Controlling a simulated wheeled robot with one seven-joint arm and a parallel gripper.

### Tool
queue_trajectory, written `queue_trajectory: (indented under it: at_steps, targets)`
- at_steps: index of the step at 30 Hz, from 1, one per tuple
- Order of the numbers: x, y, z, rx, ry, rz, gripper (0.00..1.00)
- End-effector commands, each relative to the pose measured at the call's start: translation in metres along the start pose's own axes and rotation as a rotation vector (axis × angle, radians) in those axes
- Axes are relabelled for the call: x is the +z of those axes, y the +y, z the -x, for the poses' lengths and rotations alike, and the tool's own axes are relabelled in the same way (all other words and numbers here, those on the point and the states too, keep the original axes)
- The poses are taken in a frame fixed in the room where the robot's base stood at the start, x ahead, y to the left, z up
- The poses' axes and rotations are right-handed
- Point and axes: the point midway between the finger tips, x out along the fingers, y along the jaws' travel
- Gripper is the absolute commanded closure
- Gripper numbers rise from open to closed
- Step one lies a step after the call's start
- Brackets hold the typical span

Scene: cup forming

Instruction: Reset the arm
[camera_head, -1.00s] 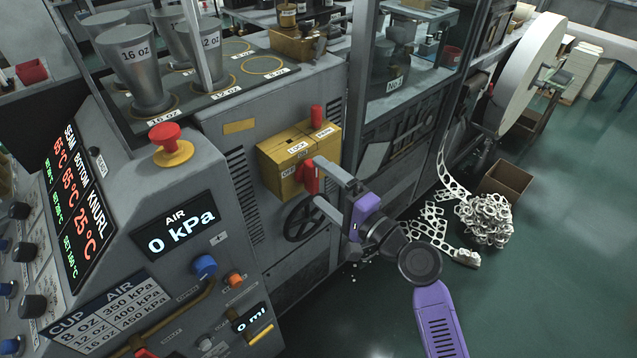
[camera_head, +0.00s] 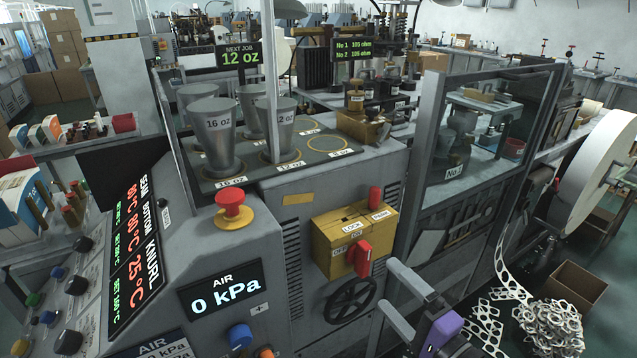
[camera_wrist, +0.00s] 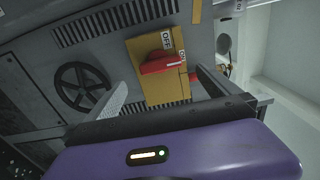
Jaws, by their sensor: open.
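My gripper (camera_head: 384,284) is open and empty, its two grey fingers spread beside the yellow lockout box (camera_head: 338,238) on the machine front. The red rotary switch (camera_head: 361,257) on that box is just left of the upper fingertip, with a gap that looks small. In the wrist view, my gripper (camera_wrist: 158,82) opens toward the yellow box (camera_wrist: 150,88), and the red switch (camera_wrist: 162,63) lies between and beyond the fingers. Its handle appears to line up with the ON label. My purple gripper body fills the bottom of the wrist view.
A black handwheel (camera_head: 350,301) sits below the yellow box, left of the lower finger. A control panel with a red emergency button (camera_head: 232,208) stands left. Steel cups (camera_head: 217,138) stand on the machine top. Scrap rings (camera_head: 552,322) and a cardboard box (camera_head: 577,287) are right.

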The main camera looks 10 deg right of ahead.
Motion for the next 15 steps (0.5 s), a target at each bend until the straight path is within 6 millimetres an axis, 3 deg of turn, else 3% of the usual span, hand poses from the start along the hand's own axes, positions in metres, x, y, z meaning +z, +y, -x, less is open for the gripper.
queue_trajectory:
  at_steps: [7,11,15]
  targets:
    - [-0.032,-0.014,0.006,-0.011,0.153,0.225,0.0]
    - [-0.04,-0.005,0.035,0.043,0.27,0.431,0.0]
    - [-0.034,0.007,0.07,0.111,0.348,0.631,0.0]
